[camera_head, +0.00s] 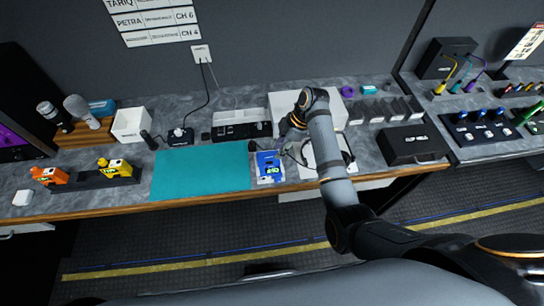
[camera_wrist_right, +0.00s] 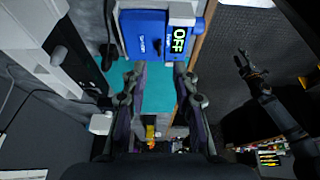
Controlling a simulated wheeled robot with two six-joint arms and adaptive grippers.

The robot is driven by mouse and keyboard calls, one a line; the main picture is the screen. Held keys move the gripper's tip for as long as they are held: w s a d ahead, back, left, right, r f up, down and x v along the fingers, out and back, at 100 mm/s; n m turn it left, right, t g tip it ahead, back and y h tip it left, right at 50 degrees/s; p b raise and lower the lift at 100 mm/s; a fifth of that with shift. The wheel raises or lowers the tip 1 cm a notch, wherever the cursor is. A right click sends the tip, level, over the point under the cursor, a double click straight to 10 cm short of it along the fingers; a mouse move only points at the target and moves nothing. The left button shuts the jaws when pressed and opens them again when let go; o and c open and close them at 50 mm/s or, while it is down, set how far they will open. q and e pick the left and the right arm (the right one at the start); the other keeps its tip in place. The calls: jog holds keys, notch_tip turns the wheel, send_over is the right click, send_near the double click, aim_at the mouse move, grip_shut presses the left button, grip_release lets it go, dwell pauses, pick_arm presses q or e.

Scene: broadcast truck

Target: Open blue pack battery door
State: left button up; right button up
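The blue pack (camera_head: 265,159) lies on the counter just right of the teal mat, with a lit green display on its near part. In the right wrist view the blue pack (camera_wrist_right: 142,35) fills the top middle; its display reads OFF. Its blue face looks closed; I cannot make out a separate door edge. My right gripper (camera_head: 283,146) is beside the pack's upper right in the head view. In the wrist view my right gripper (camera_wrist_right: 160,68) has its fingers apart, pointing at the pack, with nothing between them. My left gripper (camera_wrist_right: 250,68) shows at the right, fingers apart and empty.
The teal mat (camera_head: 200,172) is clear. Headphones on a white sheet (camera_head: 308,172) lie right of the pack, partly behind my arm. A black case (camera_head: 412,145) stands farther right. Orange and yellow packs (camera_head: 117,168) stand at the left. The counter's front edge is close to the pack.

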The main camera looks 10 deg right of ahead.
aim_at(270, 162)
jog(key=p+x, duration=0.1)
jog(key=x, duration=0.6)
grip_shut()
